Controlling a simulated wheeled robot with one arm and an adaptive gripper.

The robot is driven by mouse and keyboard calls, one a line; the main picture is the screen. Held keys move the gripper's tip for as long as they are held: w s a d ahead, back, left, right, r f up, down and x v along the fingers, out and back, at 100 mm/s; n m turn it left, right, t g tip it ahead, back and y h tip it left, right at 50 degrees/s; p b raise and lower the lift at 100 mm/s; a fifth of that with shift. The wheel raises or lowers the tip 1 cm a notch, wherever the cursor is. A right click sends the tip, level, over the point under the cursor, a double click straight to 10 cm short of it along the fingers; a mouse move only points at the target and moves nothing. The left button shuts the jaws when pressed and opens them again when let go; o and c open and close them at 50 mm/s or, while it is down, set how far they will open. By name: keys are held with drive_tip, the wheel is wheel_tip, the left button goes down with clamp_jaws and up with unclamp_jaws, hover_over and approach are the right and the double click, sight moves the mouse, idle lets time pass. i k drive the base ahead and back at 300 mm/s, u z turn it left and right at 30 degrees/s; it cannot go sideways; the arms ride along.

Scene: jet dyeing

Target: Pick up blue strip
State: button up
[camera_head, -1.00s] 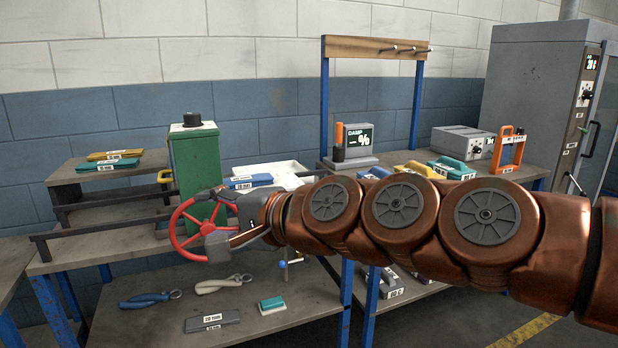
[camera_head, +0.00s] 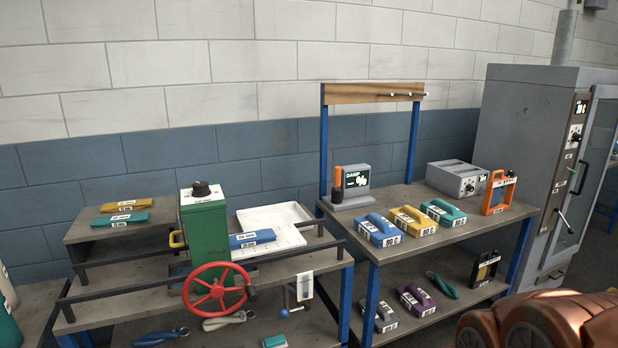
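The blue strip (camera_head: 252,238) lies just right of the green machine (camera_head: 205,235), by the white tray (camera_head: 290,238). It carries a white label, and its left end is close to or partly behind the machine. A red handwheel (camera_head: 216,288) is on the front of the machine. My gripper is out of view; only a copper-coloured part of my arm shows at the bottom right.
Yellow and teal strips (camera_head: 124,221) lie on the left shelf. Blue, yellow and teal handled blocks (camera_head: 411,219) stand on the right table (camera_head: 370,245) beside the damp meter (camera_head: 352,185).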

sight(241, 241)
drive_tip(key=z, duration=0.05)
drive_tip(key=i, duration=0.45)
drive_tip(key=u, duration=0.5)
drive_tip(key=i, duration=1.05)
drive_tip(key=u, duration=0.95)
drive_tip(key=i, duration=0.2)
drive_tip(key=u, duration=0.1)
